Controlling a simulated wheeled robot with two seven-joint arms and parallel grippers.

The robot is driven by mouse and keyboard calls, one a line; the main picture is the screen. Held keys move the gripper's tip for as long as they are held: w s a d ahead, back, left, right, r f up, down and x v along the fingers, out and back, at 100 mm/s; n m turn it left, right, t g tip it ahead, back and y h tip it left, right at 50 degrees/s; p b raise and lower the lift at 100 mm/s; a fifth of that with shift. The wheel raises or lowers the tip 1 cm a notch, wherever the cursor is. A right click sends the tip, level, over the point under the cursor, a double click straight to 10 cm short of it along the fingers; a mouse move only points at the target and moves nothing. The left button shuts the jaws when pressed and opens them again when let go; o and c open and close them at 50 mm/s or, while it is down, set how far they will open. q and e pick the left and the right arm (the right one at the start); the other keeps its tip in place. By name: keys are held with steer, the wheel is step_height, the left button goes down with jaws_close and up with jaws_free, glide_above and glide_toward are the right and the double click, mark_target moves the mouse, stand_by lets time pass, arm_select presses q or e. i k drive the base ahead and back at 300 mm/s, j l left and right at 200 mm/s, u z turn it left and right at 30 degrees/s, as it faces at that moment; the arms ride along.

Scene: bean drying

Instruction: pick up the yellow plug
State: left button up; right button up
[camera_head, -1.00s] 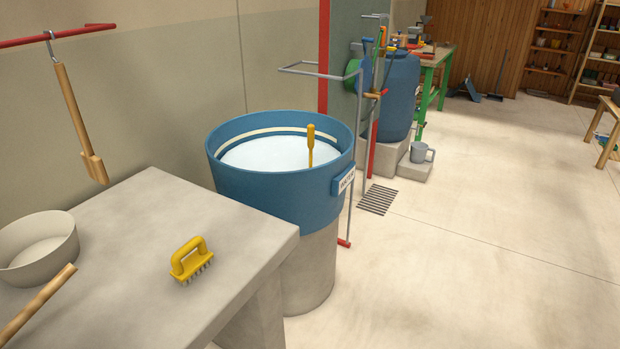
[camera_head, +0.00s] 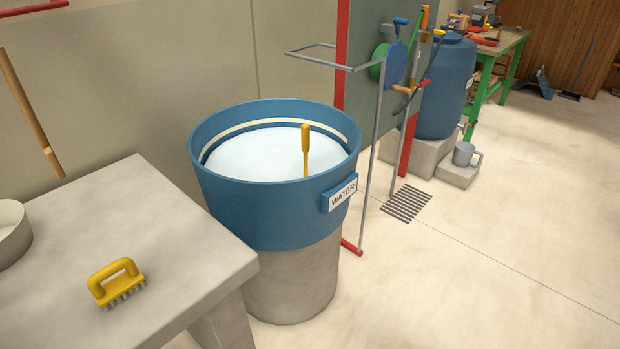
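A blue tub (camera_head: 265,215) labelled WATER stands on a round concrete base in the middle of the view. It is filled with a pale, whitish-blue surface. An upright yellow handle (camera_head: 306,150) rises from that surface near the tub's right side; it looks like the yellow plug, and its lower end is hidden. A yellow brush-like tool (camera_head: 117,283) with a loop handle and grey bristles lies on the concrete table at the lower left. Neither of my grippers is in view.
The concrete table (camera_head: 185,235) fills the lower left, close to the tub. A white bowl (camera_head: 10,235) is at the left edge. A thin grey metal frame (camera_head: 375,150) stands right of the tub. A floor grate (camera_head: 407,204) lies beyond it. Floor at right is clear.

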mark_target(305, 127)
steer(key=i+l+u, duration=0.1)
steer(key=l, duration=0.25)
steer(key=i+l+u, duration=0.1)
steer(key=l, duration=0.25)
steer(key=i+l+u, duration=0.1)
steer(key=i+l, duration=0.25)
steer(key=l, duration=0.4)
steer(key=i+l+u, duration=0.15)
steer(key=l, duration=0.25)
